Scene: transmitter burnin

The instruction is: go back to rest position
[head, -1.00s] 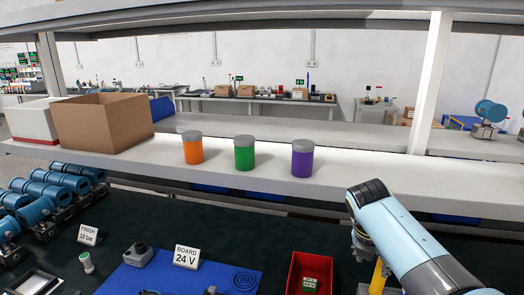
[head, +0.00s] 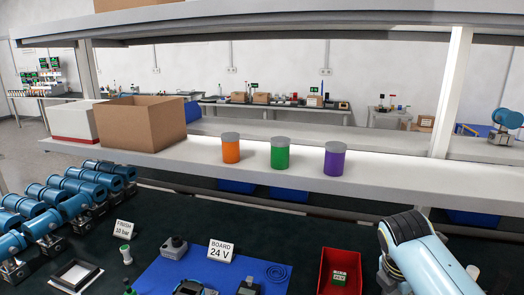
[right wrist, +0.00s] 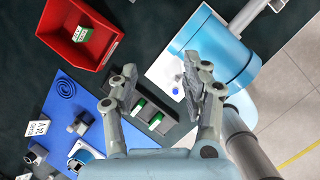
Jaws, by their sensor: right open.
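My right gripper (right wrist: 160,82) is open in the right wrist view, its two fingers spread with nothing between them. It hangs above the dark bench, and a grey holder with green pieces (right wrist: 153,117) shows below, between the fingers. In the head view only a light blue link of my right arm (head: 425,262) shows at the lower right; the gripper itself is out of that picture. My left arm and gripper are in neither view.
A red bin (head: 325,273) with a green block stands left of my right arm. A blue mat (head: 165,276) carries small parts and a "BOARD 24 V" sign (head: 221,251). Blue transmitters (head: 75,205) line the left. Orange, green and purple jars (head: 335,160) stand on the shelf ahead.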

